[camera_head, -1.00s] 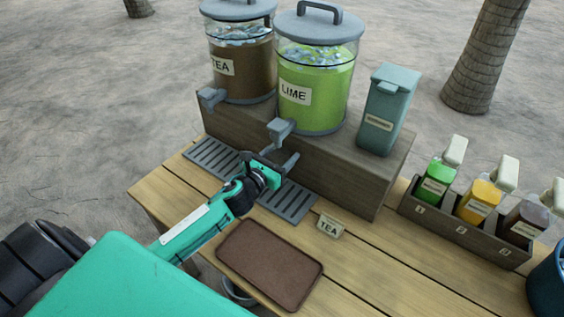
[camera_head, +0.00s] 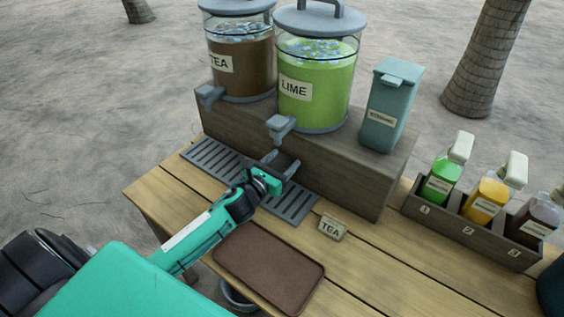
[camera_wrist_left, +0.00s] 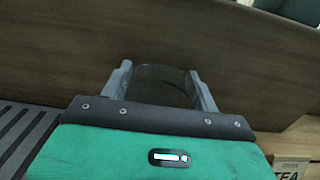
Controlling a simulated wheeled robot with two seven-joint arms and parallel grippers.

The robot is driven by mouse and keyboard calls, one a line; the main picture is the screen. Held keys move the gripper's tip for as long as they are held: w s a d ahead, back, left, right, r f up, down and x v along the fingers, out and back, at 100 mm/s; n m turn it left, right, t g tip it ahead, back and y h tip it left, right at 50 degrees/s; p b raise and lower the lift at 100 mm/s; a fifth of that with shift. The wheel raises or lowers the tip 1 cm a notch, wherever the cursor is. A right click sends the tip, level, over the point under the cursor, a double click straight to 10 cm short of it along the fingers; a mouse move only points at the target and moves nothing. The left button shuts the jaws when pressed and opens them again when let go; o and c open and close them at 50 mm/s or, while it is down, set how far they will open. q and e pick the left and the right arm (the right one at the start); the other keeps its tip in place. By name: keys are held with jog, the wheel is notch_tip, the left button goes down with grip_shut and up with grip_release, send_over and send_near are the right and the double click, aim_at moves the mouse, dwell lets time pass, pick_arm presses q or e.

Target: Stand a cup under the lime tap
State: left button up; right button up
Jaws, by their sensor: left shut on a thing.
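The lime dispenser (camera_head: 325,100) is a clear jar of green drink with a grey lid. Its grey lime tap (camera_head: 281,127) sticks out over the drip tray. My left gripper (camera_head: 279,166) is just below and in front of that tap, low over the drip tray. In the left wrist view it is shut on a clear cup (camera_wrist_left: 160,80), whose curved rim shows between the fingers. The cup is hard to make out in the head view, and its base is hidden. I cannot tell whether it touches the tray. My right gripper is not in view.
The slotted drip tray (camera_head: 293,207) runs along the wooden riser (camera_head: 345,176). The tea dispenser (camera_head: 240,68) stands left of the lime one, a teal bin (camera_head: 390,108) right. A brown tray (camera_head: 268,267), a TEA sign (camera_head: 332,227) and a bottle rack (camera_head: 470,238) are nearby.

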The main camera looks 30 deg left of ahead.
pick_arm(q)
jog(key=o, duration=1.3)
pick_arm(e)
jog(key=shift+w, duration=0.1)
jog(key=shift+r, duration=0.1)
pick_arm(q)
jog(key=shift+s+r, duration=0.1)
jog(key=s, duration=0.2)
jog(key=shift+s+a, duration=0.2)
jog(key=shift+s, duration=0.1)
jog(key=shift+s+a+b, duration=0.2)
jog(key=shift+s+b, duration=0.05)
jog(key=shift+s, duration=1.25)
jog(key=shift+s+a+b, duration=0.2)
jog(key=shift+s+a, duration=0.05)
jog(key=shift+s, duration=1.3)
jog(key=shift+s+a+b, duration=0.2)
jog(key=shift+s+b, duration=0.05)
jog(key=shift+s, duration=1.25)
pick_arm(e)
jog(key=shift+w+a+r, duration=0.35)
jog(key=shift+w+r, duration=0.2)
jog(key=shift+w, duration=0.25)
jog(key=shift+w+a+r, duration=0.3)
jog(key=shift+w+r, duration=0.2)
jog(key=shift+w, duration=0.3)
